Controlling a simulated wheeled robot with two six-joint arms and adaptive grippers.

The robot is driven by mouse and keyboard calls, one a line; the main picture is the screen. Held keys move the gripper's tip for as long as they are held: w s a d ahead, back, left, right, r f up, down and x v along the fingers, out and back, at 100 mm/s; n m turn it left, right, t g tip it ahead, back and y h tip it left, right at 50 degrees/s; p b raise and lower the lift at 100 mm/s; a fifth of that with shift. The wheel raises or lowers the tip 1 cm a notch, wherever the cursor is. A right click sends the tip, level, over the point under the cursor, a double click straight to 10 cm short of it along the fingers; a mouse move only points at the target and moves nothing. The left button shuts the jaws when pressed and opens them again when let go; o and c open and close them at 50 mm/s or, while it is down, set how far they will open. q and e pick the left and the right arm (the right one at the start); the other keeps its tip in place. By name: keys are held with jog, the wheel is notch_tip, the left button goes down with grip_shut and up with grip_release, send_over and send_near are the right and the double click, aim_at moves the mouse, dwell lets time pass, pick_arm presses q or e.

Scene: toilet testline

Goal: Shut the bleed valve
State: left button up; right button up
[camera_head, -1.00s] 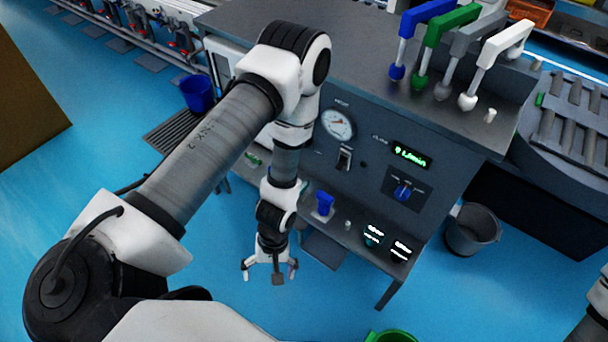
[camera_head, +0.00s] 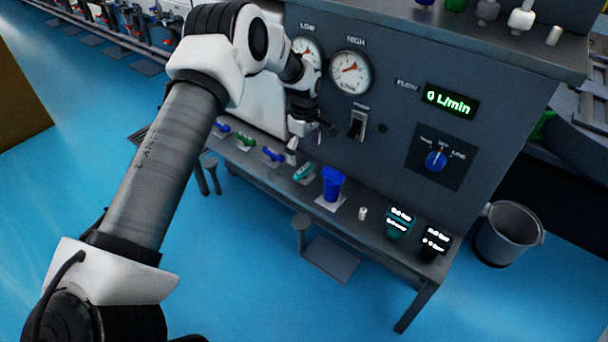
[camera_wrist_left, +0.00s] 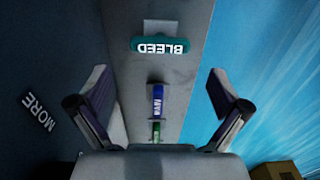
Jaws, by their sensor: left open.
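The bleed valve is a teal handle (camera_head: 304,172) on the panel's front shelf, between a blue lever and a tall blue block. In the left wrist view the teal handle (camera_wrist_left: 160,45) bears the upside-down word BLEED and lies across the shelf's length. My left gripper (camera_head: 308,138) is above the shelf, just behind and above the teal handle, partly dark against the panel. In the left wrist view my left gripper (camera_wrist_left: 158,78) is open and empty, its fingers spread either side of the shelf, with the handle beyond the fingertips. My right gripper is out of view.
A blue lever (camera_wrist_left: 157,100) and a green one (camera_wrist_left: 155,132) lie between the fingers in the wrist view. The tall blue block (camera_head: 331,185) and a small pale peg (camera_head: 362,213) stand right of the bleed valve. The upright panel (camera_head: 400,130) is close behind the shelf.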

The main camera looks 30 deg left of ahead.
aim_at(304, 168)
pick_arm(q)
notch_tip(304, 168, down, 6)
jog(key=shift+f+b, duration=0.25)
jog(key=shift+b, duration=0.8)
jog(key=shift+c, duration=0.4)
jog(key=c, duration=0.8)
jog(key=shift+c, duration=0.2)
jog(key=shift+r, duration=0.1)
